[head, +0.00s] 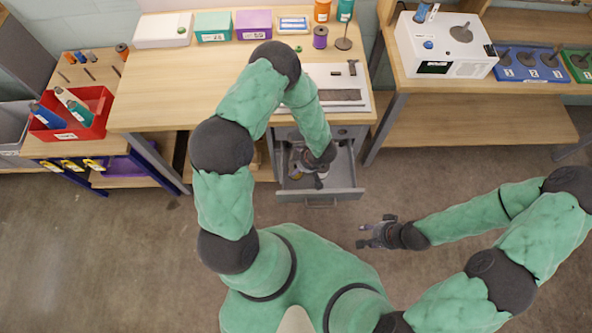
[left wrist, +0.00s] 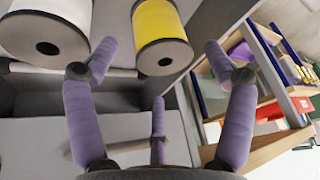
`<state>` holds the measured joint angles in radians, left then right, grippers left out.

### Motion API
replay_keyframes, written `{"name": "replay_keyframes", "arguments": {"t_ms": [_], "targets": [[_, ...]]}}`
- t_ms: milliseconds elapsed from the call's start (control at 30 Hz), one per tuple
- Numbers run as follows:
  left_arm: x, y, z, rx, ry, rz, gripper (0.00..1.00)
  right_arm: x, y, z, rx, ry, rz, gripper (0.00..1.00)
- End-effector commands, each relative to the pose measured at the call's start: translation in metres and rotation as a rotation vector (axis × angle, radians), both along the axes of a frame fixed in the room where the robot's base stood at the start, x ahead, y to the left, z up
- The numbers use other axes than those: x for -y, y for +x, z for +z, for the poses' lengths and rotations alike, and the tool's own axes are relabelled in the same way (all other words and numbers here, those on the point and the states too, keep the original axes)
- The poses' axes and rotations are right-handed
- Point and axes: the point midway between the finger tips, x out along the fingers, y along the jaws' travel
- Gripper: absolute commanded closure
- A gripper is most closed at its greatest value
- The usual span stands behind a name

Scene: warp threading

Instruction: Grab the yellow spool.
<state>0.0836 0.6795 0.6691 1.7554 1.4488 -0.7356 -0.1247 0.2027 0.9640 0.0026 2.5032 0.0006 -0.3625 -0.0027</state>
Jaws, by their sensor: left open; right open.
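The yellow spool (left wrist: 160,25) lies near the top middle of the left wrist view, with a dark rim and a dark hole in its pale end. My left gripper (left wrist: 160,62) is open, with one purple-sleeved finger on each side of the spool and one below it. I cannot tell whether any finger touches it. In the head view my left gripper (head: 312,178) reaches down into the open drawer (head: 345,172), and my arm hides part of the inside. My right gripper (head: 366,235) is open and empty above the floor, right of the drawer.
A white spool (left wrist: 45,35) lies left of the yellow one in the left wrist view. The drawer walls are close around my left gripper. The wooden table (head: 150,95) stands over the drawer. The floor around my right gripper is clear.

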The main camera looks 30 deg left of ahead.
Motion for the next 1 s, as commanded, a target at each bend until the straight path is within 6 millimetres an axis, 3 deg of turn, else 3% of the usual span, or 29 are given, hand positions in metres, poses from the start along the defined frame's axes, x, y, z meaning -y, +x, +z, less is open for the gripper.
{"name": "replay_keyframes", "arguments": {"t_ms": [400,633,667,833,1000], "targets": [[-0.013,-0.003,-0.048,-0.001,0.000,0.002,0.17,0.000,0.000,-0.026,0.000,0.000,0.000,0.57],[-0.014,-0.002,-0.048,0.000,0.000,0.000,0.17,0.000,0.000,-0.025,0.000,0.000,0.000,0.57],[-0.014,-0.002,-0.048,0.000,0.000,0.000,0.20,0.000,0.000,-0.025,0.000,0.000,0.000,0.57],[-0.014,-0.002,-0.048,-0.001,0.000,0.000,0.68,0.000,0.000,-0.025,0.001,0.000,0.000,0.57],[-0.014,-0.002,-0.048,-0.001,0.000,0.000,0.71,0.000,0.000,-0.025,0.001,0.000,0.000,0.57]]}}
